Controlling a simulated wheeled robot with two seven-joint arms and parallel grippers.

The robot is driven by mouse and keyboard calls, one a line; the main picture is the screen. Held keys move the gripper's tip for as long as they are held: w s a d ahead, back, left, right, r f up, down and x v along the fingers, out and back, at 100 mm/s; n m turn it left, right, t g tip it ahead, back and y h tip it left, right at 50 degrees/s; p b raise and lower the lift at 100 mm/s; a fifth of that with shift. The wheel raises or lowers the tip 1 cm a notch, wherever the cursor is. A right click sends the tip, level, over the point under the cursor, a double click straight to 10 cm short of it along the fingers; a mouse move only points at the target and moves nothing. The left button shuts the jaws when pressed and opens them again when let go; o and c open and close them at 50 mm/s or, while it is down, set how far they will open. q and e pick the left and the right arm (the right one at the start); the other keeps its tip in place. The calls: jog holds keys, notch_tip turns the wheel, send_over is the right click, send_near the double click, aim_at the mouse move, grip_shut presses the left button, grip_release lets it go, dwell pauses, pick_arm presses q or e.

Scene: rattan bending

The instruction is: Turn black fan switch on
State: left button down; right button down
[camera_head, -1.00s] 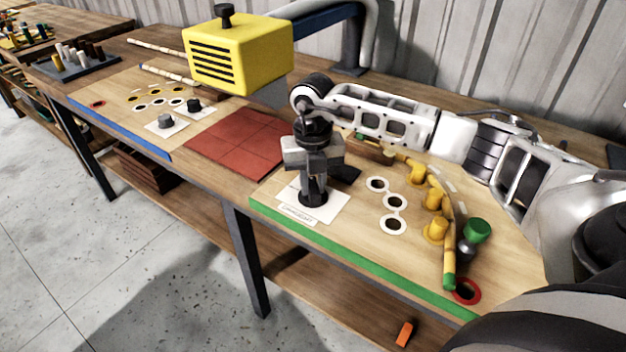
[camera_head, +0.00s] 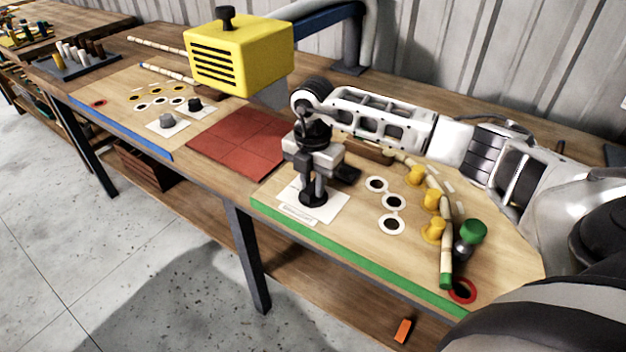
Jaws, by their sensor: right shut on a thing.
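The black switch (camera_head: 313,199) is a round black knob on a white plate (camera_head: 335,213) with a small label I cannot read. The plate lies on the wooden board near its green front edge. My right gripper (camera_head: 314,187) points straight down over the knob and is shut on it, hiding its upper part. Any mark of the knob's setting is hidden. A yellow slotted box (camera_head: 238,55) with a black knob on top stands behind and to the left. My left gripper is not in view.
Right of the switch are white-ringed holes (camera_head: 392,223), yellow pegs (camera_head: 434,230), a curved rattan strip (camera_head: 446,245) and a green-topped knob (camera_head: 473,232). A red mat (camera_head: 240,143) lies left. Further left are a grey knob (camera_head: 167,121) and another black knob (camera_head: 194,105).

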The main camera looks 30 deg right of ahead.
aim_at(313, 186)
jog(key=shift+w+r+m, duration=0.1)
jog(key=shift+m, duration=0.2)
jog(key=c, duration=1.3)
grip_release()
notch_tip(313, 186, up, 16)
jog(key=shift+f+b, duration=0.1)
jog(key=shift+b, duration=0.75)
